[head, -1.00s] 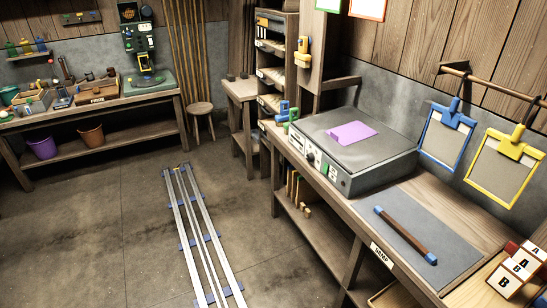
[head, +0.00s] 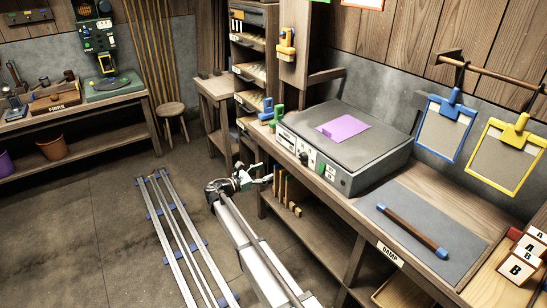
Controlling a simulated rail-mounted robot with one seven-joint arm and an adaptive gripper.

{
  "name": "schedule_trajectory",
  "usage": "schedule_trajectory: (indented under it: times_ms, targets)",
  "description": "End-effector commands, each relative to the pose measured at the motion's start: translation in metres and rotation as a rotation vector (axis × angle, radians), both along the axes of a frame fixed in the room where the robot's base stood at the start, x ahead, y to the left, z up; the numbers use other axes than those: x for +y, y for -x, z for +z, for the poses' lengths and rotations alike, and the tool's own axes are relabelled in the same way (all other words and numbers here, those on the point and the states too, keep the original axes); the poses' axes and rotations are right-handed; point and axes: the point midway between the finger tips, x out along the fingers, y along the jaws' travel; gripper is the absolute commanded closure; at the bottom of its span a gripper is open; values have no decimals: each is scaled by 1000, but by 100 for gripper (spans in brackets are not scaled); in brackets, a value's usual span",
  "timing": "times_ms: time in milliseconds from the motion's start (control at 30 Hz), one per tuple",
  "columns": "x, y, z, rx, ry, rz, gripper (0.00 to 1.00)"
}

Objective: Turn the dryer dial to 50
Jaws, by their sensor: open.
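The dryer (head: 372,172) is a low grey box on the right-hand bench, with a purple sheet (head: 342,128) on its dark top. A small dark knob, apparently the dial (head: 303,158), is on its front panel, left of a green part (head: 321,169). The dial's marks and setting are too small to read. My gripper (head: 266,179) is open and empty at the lower left of the dryer's front. In the picture it is left of the dial and apart from it.
The bench edge with the DAMP label (head: 390,254) runs below the dryer. Blue and green clamps (head: 271,113) stand at the dryer's left. A rod (head: 411,231) lies on a grey mat. Floor rails (head: 172,235) and open floor lie left of my arm.

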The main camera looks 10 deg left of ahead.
Motion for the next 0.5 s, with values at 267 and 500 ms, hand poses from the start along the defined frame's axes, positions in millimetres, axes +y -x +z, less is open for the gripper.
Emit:
schedule_trajectory:
  times_ms: [267,500]
  targets:
    - [-11,-6,3,59,69,-7,32]
    - [-37,-33,4,59,67,-9,32]
